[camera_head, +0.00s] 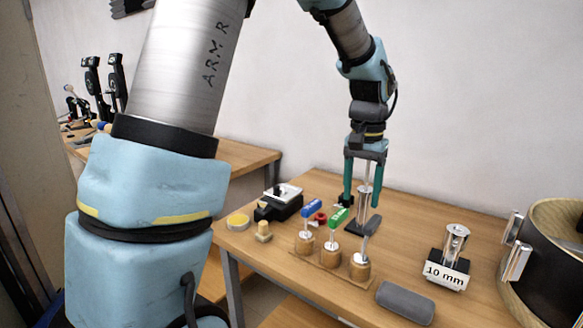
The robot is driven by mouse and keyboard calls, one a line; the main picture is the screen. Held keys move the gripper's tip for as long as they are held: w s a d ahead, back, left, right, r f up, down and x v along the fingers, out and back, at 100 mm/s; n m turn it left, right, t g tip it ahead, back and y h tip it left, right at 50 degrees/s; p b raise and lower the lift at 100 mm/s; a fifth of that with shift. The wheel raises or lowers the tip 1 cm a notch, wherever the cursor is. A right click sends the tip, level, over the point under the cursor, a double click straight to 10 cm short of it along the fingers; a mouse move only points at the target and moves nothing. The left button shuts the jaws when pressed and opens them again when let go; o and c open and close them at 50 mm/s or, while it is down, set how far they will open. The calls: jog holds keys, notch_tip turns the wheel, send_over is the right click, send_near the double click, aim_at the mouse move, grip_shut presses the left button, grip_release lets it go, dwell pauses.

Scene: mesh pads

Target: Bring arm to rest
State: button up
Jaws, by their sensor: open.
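My arm reaches up from the left foreground and comes down from the top of the head view over the wooden table (410,225). My gripper (363,190) points straight down with its two teal fingers apart. A slim metal post on a black base (363,215) shows between and below the fingers. I cannot tell whether the fingers are around the post or in front of it, or whether they touch it.
A wooden rack (328,269) holds blue, green and grey-handled tools. Nearby are a black-and-white device (279,201), a yellow disc (237,221), a grey block (405,302), a metal cylinder labelled "10 mm" (455,245) and a drum (545,265). The wall stands behind.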

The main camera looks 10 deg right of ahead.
jog(key=s+a+f+n, duration=0.1)
jog(key=a+f+n, duration=0.1)
jog(key=a, duration=0.7)
jog(key=s+a+f+n+t, duration=0.1)
jog(key=s+a+f+n, duration=0.1)
jog(key=a, duration=0.7)
jog(key=s+a+f+n, duration=0.1)
jog(key=a+f+n, duration=0.1)
jog(key=a, duration=0.8)
jog(key=shift+s+n, duration=0.4)
jog(key=shift+n, duration=0.1)
